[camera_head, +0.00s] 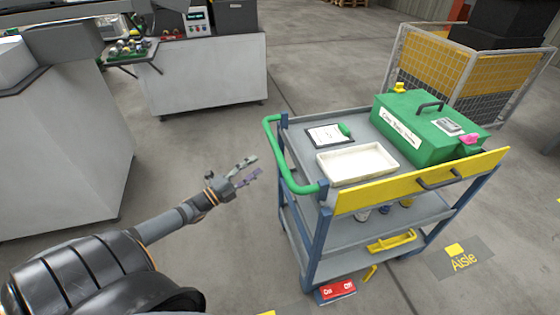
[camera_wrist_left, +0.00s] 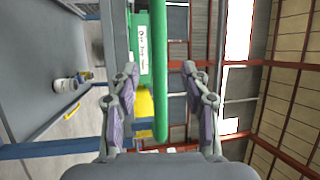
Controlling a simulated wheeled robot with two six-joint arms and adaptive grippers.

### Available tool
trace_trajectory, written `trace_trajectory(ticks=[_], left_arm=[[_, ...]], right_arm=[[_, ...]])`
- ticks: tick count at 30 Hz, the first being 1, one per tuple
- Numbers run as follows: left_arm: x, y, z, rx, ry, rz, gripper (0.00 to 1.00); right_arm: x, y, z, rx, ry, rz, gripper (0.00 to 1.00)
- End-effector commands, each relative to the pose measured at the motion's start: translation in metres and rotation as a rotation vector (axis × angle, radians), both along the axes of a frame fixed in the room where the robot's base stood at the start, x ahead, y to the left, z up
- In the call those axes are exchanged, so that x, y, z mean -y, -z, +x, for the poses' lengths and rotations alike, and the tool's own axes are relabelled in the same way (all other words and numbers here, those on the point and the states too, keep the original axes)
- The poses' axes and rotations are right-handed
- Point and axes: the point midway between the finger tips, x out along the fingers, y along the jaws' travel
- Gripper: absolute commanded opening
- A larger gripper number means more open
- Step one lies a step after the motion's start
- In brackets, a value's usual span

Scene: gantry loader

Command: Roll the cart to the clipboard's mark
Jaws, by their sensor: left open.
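The cart (camera_head: 375,278) is a grey and blue trolley with a green push handle (camera_head: 270,150) at its left end. The clipboard (camera_head: 329,135) lies on its top shelf; its writing is too small to read. A floor mark labelled "Aisle" (camera_head: 465,258) lies to the right of the cart. A red pedal marked "On" and "Off" (camera_head: 336,291) sits low at the cart's near left corner. My left gripper (camera_head: 253,167) is open, just left of the handle and apart from it. In the left wrist view the handle (camera_wrist_left: 177,45) runs upright between the fingers. My right gripper is not in view.
A white tray (camera_head: 356,164) and a green case (camera_head: 420,130) stand on the cart. A mesh cage (camera_head: 500,85) stands close behind it. Grey cabinets (camera_head: 205,78) stand on the left. Part of a yellow patch (camera_head: 267,313) shows at the bottom edge. Floor is clear around the Aisle mark.

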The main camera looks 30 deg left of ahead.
Motion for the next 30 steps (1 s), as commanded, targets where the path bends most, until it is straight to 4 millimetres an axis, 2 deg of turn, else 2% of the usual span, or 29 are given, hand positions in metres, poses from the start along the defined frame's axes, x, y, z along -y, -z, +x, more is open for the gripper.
trace_trajectory(ticks=[3, 6, 15, 18, 23, 30], left_arm=[[0.001, 0.000, 0.003, 0.001, -0.001, 0.000, 0.47], [0.005, -0.001, 0.015, 0.002, -0.001, -0.002, 0.47], [0.023, -0.012, 0.075, 0.003, -0.003, -0.003, 0.47], [0.027, -0.015, 0.087, -0.001, -0.003, -0.003, 0.47], [0.030, -0.018, 0.097, -0.004, -0.003, -0.002, 0.47], [0.031, -0.018, 0.098, -0.006, -0.003, -0.002, 0.47]], right_arm=[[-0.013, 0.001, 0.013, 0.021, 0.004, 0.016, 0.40], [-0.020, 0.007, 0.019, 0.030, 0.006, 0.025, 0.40], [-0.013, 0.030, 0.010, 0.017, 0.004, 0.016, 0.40], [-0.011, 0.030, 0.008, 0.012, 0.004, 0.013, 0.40], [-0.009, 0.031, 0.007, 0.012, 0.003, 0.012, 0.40], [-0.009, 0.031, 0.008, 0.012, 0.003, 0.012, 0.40]])
